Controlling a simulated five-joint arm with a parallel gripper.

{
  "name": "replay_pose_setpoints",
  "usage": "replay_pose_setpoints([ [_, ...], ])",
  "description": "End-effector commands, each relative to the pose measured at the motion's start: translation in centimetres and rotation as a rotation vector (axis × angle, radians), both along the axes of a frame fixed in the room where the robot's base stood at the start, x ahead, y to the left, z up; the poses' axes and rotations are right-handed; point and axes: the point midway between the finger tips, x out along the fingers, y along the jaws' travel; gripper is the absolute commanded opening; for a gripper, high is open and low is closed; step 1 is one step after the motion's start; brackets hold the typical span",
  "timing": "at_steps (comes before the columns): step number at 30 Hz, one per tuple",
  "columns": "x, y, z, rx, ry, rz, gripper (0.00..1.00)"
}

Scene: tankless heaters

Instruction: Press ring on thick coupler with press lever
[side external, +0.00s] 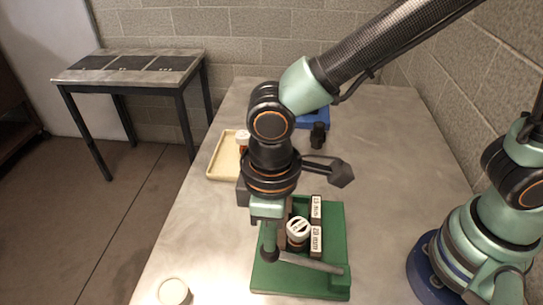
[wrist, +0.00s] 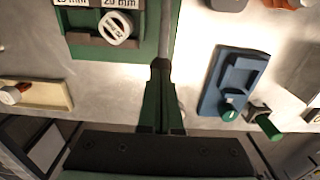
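The green press fixture (side external: 320,285) stands on the table and also shows in the wrist view (wrist: 88,48). A white ring-shaped piece with a crossbar (side external: 298,230) sits in it; it also shows in the wrist view (wrist: 115,28). I cannot tell ring and coupler apart there. The silver press lever (side external: 312,263) runs low across the fixture's near side, beside the white piece, and shows in the wrist view (wrist: 168,32). My gripper (side external: 270,252) points down with its fingers together around the lever's dark end (wrist: 160,65). The grip itself is partly hidden.
Labelled blocks (side external: 316,238) stand in the fixture right of the white piece. A cream tray (side external: 220,165) holds a white-and-orange part. A blue holder (wrist: 215,90) and a dark fitting (side external: 318,135) stand farther back. A round white piece (side external: 173,291) lies at front left.

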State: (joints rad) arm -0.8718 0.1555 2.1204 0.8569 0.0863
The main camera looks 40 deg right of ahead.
Motion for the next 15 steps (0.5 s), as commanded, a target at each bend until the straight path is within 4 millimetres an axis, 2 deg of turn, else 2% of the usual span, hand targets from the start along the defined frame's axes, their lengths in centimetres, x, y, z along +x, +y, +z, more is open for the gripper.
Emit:
replay_pose_setpoints([
  [10, 1.1, 1.0, -2.7, -0.151, 0.128, 0.001, 0.00],
  [15, 1.3, 1.3, -3.5, -0.146, 0.124, 0.001, 0.00],
])
